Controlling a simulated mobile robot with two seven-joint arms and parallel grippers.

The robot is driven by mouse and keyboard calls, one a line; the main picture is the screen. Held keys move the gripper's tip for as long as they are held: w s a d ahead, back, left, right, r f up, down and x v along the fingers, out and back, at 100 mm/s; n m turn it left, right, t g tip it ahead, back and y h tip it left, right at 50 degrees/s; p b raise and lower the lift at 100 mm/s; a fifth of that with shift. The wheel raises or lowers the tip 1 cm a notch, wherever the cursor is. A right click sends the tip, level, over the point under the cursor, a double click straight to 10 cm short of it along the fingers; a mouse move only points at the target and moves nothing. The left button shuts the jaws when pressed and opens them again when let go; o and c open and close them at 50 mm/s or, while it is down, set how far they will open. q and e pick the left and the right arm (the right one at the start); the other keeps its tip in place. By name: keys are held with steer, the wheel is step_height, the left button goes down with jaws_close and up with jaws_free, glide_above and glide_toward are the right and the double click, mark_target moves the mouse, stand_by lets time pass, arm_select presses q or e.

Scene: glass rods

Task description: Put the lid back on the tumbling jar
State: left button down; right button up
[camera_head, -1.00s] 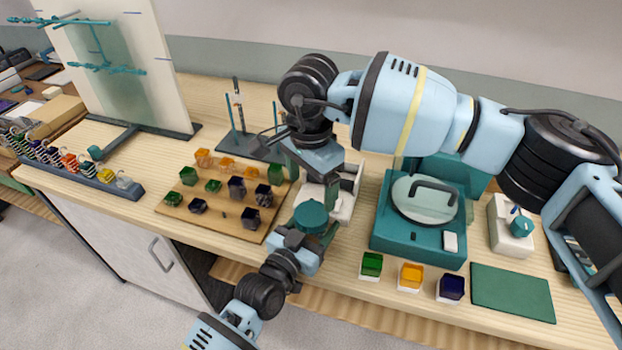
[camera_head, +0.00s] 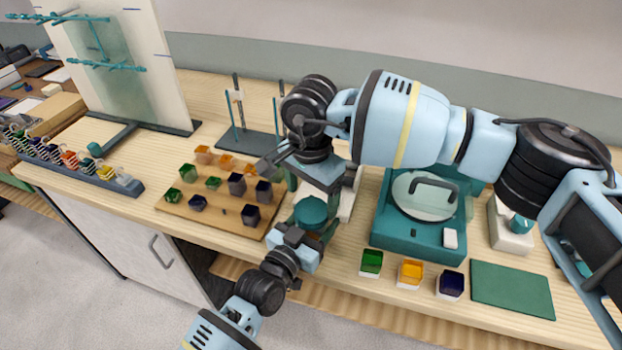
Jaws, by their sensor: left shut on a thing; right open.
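A round teal lid-like piece (camera_head: 310,211) is at the tip of my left gripper (camera_head: 309,222), which comes up from the bottom and is shut on it. My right gripper (camera_head: 318,190) hangs just above and behind this piece, open; its fingertips are partly hidden by its own hand. I cannot tell whether the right gripper touches the piece. A white unit (camera_head: 347,205) stands behind the two grippers, mostly covered by them. The tumbling jar cannot be made out clearly; it may be hidden there.
A wooden board (camera_head: 225,222) with coloured glass cubes lies left of the grippers. A teal machine (camera_head: 405,240) with a round glass cover stands to the right. Several cubes on white bases (camera_head: 410,274) and a green mat (camera_head: 512,290) line the front edge. A rod stand (camera_head: 245,140) is behind.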

mark_target(312, 209)
arm_select(q)
steer(key=shift+r, duration=0.1)
arm_select(e)
steer(key=shift+f, duration=1.8)
steer(key=c, duration=1)
steer(key=shift+c, duration=0.2)
steer(key=o, duration=1.2)
step_height(312, 209, up, 12)
steer(key=shift+a, duration=0.1)
